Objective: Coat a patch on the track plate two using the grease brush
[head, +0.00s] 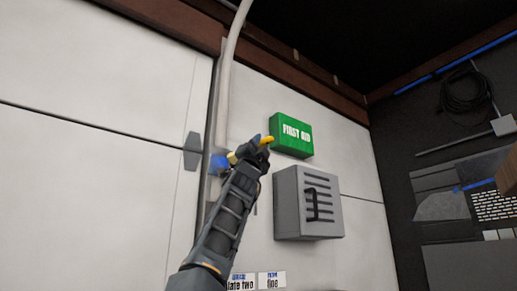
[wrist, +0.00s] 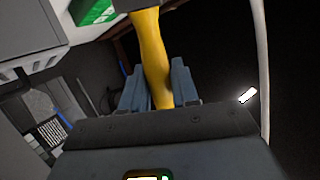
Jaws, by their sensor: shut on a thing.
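My gripper (head: 254,155) is raised in front of the white wall and shut on a yellow handle, which I take to be the grease brush (head: 266,141). In the wrist view the yellow handle (wrist: 150,50) stands between the two grey fingers; its bristles cannot be made out. The track plate itself cannot be clearly identified. A small blue patch (head: 219,163) lies just left of my gripper, beside the pipe.
A green first aid box (head: 291,136) is on the wall right of my gripper. A grey vented box (head: 308,203) sticks out below it. A pale pipe (head: 229,80) runs up the wall. A second label (head: 272,281) is at the bottom. Dark wall with hung items stands right.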

